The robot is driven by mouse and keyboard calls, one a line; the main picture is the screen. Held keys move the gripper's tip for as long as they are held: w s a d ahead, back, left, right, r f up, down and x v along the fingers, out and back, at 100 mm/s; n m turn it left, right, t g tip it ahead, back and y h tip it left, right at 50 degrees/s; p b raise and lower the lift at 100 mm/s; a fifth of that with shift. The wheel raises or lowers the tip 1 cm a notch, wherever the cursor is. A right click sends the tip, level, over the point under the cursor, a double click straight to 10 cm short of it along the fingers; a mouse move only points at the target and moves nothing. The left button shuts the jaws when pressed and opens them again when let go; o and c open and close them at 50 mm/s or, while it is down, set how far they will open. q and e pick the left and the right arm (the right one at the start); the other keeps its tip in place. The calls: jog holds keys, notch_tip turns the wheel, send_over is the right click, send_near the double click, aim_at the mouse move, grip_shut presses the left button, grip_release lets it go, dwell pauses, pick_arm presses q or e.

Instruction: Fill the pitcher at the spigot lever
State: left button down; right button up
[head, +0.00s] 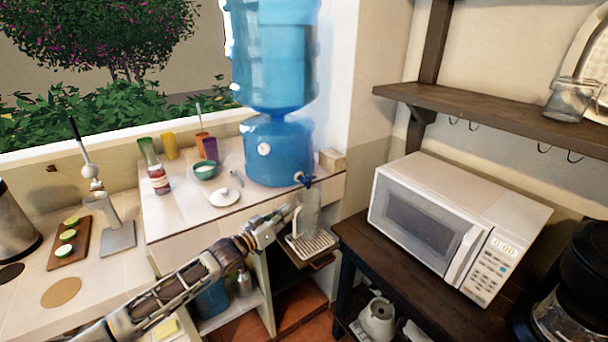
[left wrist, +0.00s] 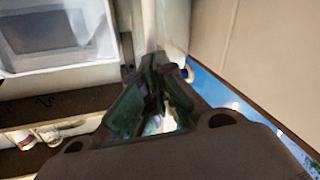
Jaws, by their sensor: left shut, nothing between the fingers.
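A large blue water dispenser (head: 275,155) stands on the white counter, with a small dark blue spigot (head: 305,180) low on its right front. A clear greyish pitcher (head: 312,212) stands upright on the slatted drip tray (head: 325,241), below the spigot. My left gripper (head: 286,212) is just left of the pitcher, a little below spigot height, shut and empty. Whether it touches the pitcher is unclear. The left wrist view shows its fingers (left wrist: 155,97) close together, with blue dispenser surface to the right. The water level is too small to tell. My right gripper is not in view.
A white microwave (head: 440,222) sits on a dark table to the right, under a wooden shelf (head: 480,110). Cups, a red-labelled bottle (head: 158,181), a green bowl (head: 205,170) and a white lid (head: 223,196) stand on the counter left of the dispenser.

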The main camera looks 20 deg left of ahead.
pick_arm(q)
notch_tip(320, 180, up, 13)
jog(key=a+m+t+h, duration=0.1)
jog(key=h, duration=0.3)
jog(key=shift+a+t, duration=0.3)
jog(key=shift+a, duration=0.05)
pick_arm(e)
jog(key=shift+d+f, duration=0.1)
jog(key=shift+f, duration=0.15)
pick_arm(q)
jog(key=shift+w+f, duration=0.1)
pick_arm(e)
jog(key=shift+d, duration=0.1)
pick_arm(q)
jog(key=shift+w+d, duration=0.1)
jog(key=shift+w, duration=0.1)
notch_tip(320, 180, up, 3)
jog(key=p, duration=0.2)
send_over(310, 176)
jog(key=s+a, duration=0.2)
jog(key=f, duration=0.2)
jog(key=d+f, duration=0.1)
jog(key=shift+f, duration=0.4)
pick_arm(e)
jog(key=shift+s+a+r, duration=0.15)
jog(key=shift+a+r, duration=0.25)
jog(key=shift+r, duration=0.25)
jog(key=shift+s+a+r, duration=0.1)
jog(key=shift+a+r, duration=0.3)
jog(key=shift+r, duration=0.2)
